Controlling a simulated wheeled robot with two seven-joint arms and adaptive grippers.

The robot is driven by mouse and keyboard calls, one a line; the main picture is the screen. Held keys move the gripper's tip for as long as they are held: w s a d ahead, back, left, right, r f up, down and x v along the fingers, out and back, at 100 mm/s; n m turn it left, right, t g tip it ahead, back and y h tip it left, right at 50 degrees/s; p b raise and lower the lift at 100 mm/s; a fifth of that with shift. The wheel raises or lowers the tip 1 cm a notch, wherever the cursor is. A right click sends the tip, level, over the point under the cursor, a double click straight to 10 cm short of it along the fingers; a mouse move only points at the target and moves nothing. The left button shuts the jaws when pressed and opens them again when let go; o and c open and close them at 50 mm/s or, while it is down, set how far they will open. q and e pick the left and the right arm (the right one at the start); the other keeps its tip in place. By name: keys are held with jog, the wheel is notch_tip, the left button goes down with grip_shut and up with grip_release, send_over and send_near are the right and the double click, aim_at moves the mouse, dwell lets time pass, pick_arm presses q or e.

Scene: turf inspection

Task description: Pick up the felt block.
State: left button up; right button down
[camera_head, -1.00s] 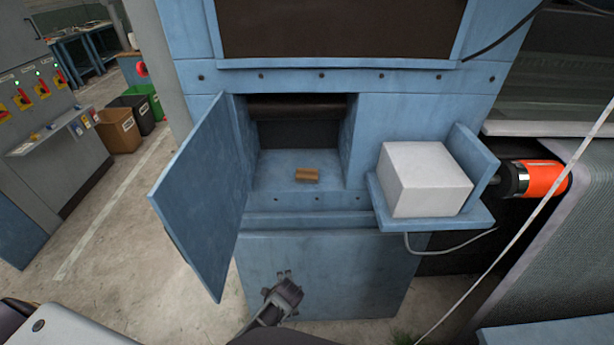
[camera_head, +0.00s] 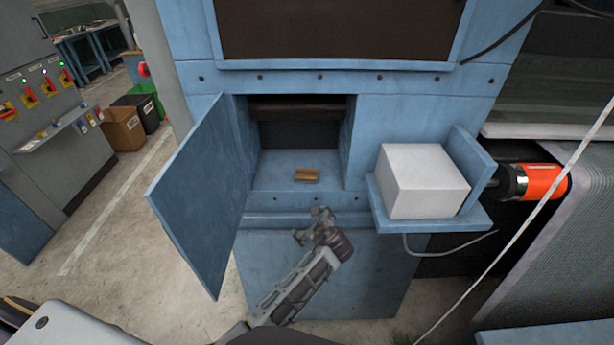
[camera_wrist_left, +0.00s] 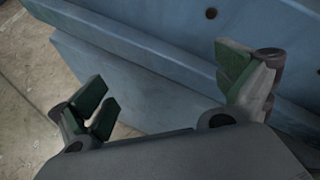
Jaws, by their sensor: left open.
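The felt block, a small brown block (camera_head: 306,175), lies on the floor of an open compartment in the blue machine. My left gripper (camera_head: 312,220) is below and in front of the compartment opening, apart from the block. In the left wrist view my left gripper (camera_wrist_left: 170,90) has its green-padded fingers wide apart with nothing between them. The blue machine ledge lies beyond the fingers there, and the block does not show in that view. My right gripper is not in view.
The compartment's blue door (camera_head: 200,190) stands open to the left. A white box (camera_head: 425,182) sits on a blue shelf (camera_head: 440,221) to the right of the opening. An orange cylinder (camera_head: 540,180) sticks out farther right. A cable hangs below the shelf.

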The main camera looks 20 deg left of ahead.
pick_arm(q)
jog(key=w+d+r+m+t+y, duration=0.2)
jog(key=w+r+m, duration=0.2)
jog(key=r, duration=1)
jog(key=shift+d+y, duration=0.2)
jog(key=shift+y, duration=0.1)
jog(key=shift+a+f, duration=0.1)
jog(key=p, duration=0.1)
send_near(306, 174)
jog(key=shift+x, duration=1.95)
jog(key=shift+w+a, duration=0.1)
